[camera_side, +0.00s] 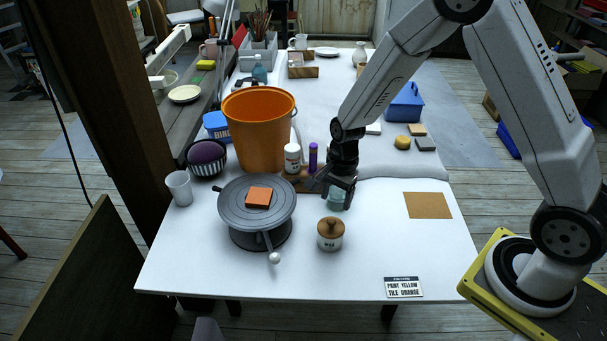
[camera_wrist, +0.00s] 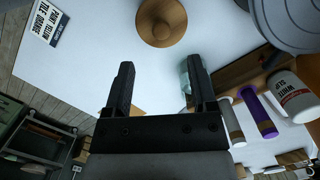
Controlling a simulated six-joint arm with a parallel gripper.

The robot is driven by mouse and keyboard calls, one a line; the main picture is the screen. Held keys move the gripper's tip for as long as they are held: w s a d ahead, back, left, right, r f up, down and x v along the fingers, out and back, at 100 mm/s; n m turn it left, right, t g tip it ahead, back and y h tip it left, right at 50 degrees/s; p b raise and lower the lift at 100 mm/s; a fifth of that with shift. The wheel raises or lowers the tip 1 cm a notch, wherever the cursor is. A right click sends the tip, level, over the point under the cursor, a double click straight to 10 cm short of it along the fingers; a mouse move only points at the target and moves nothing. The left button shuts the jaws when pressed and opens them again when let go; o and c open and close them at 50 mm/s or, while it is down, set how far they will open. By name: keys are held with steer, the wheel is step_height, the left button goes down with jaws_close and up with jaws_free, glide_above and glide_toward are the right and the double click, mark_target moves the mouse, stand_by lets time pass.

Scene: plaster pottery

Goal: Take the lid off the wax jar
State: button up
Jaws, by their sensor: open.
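The wax jar (camera_side: 330,242) is a small white pot standing upright near the front middle of the table. Its brown wooden lid (camera_side: 331,226), with a round knob, sits on top. In the wrist view the lid (camera_wrist: 162,22) shows from above at the top edge, beyond my fingertips; the jar body is hidden under it. My gripper (camera_side: 337,187) is behind the jar in the side view, pointing down, apart from the lid. In the wrist view my gripper (camera_wrist: 159,75) is open, with nothing between its fingers.
A pale green glass (camera_side: 336,200) stands close by my fingers. A grey turntable (camera_side: 228,208) bearing an orange tile (camera_side: 258,197) is left of the jar. Behind are a white bottle (camera_side: 292,158), a purple tube (camera_side: 313,158) and an orange bucket (camera_side: 258,130).

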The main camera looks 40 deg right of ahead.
mark_target(332, 220)
steer(key=shift+a+f, duration=0.1)
steer(key=shift+f, duration=0.85)
steer(key=shift+a+f, duration=0.2)
steer(key=shift+f, duration=1.1)
steer(key=shift+a+f, duration=0.15)
steer(key=shift+f, duration=1.15)
jaws_close()
